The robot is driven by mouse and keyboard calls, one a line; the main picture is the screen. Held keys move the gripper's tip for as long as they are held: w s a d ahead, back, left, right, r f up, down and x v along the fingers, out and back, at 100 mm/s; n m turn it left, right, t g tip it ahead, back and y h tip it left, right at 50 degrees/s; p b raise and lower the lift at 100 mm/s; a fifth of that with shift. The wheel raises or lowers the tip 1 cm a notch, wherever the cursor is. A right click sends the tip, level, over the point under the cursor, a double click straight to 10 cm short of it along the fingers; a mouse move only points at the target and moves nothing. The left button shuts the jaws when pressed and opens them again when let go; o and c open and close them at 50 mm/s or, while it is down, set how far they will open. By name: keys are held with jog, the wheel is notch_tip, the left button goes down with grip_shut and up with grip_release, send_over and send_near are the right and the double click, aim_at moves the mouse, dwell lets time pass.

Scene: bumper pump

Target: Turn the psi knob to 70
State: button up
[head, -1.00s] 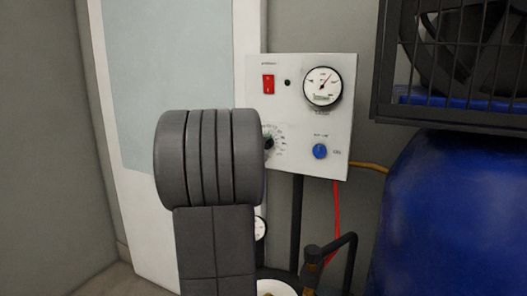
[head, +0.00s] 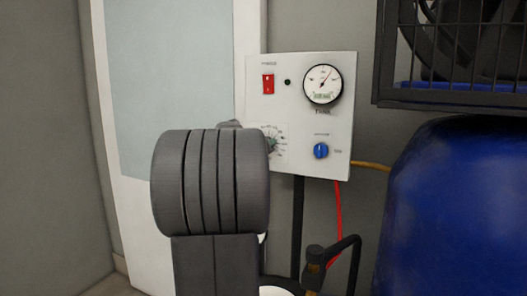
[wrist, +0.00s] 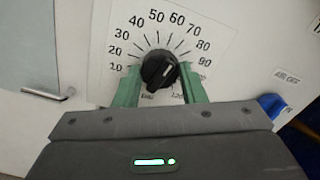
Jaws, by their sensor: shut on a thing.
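The psi knob (wrist: 159,70) is black and sits in the middle of a white numbered scale (wrist: 200,32) in the wrist view.
The white panel (head: 340,115) also carries a red switch (head: 268,84), a round gauge (head: 323,84) and a blue knob (head: 321,151), which also shows near the gripper's right side in the wrist view (wrist: 271,105). A blue tank (head: 460,200) and a caged fan (head: 460,50) stand right.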

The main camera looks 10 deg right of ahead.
jog(key=shift+f+m, duration=0.2)
jog(key=shift+m, duration=0.4)
jog(key=shift+b, duration=0.35)
jog(key=o, duration=1)
jog(key=shift+r, duration=0.1)
jog(key=b+v, duration=0.1)
jog(key=v, duration=1.3)
jog(key=shift+w+d, duration=0.1)
jog(key=shift+w, duration=0.05)
